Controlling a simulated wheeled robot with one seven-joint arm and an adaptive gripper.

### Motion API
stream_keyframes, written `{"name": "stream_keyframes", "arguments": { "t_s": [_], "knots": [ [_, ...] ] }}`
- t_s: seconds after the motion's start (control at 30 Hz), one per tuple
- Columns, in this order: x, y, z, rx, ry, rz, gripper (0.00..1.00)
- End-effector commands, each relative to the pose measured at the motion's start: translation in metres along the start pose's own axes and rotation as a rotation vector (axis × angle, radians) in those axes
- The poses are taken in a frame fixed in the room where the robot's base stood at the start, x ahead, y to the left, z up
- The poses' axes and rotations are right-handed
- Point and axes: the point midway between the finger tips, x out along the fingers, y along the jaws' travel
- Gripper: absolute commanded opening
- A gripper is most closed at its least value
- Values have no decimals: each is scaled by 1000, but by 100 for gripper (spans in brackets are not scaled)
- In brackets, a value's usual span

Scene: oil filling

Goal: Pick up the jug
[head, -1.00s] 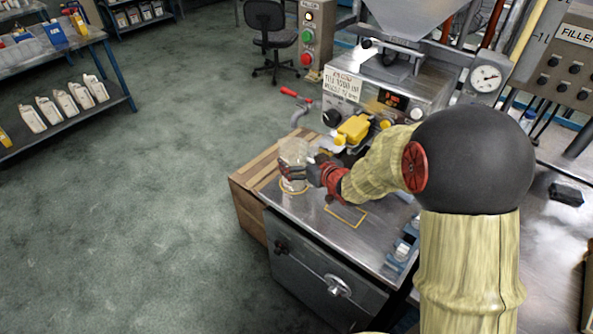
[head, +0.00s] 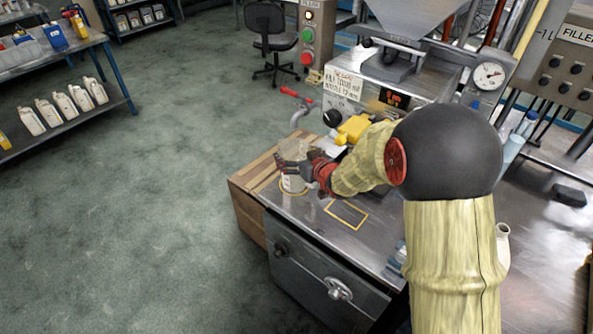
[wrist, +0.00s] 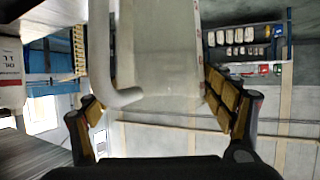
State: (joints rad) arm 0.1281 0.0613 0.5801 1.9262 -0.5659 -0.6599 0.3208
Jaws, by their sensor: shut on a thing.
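The jug (head: 293,182) is a clear, pale vessel at the left part of the metal bench top, over a yellow ring marking. My gripper (head: 297,168) is around its upper part, reaching in from the right, and hides some of it. In the wrist view the jug (wrist: 165,70) fills the middle, with a curved grey handle (wrist: 100,55) on its left side. My gripper's fingers (wrist: 165,110) stand on both sides of the jug, shut on it. I cannot tell whether its base touches the bench.
The metal bench top (head: 375,240) has an empty yellow rectangle marking (head: 347,214) right of the jug. Behind stands the filling machine (head: 400,85) with a yellow part (head: 353,129) and a red-handled tap (head: 298,98). Open floor (head: 130,210) lies left.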

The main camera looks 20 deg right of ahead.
Motion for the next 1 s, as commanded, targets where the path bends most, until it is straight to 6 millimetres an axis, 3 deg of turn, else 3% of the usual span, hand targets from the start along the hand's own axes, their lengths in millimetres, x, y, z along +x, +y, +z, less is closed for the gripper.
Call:
{"name": "stream_keyframes", "arguments": {
  "t_s": [0.63,1.0],
  "knots": [
    [0,0,0,0,-1,0,40],
    [-2,0,-5,0,0,0,40]
  ]
}}
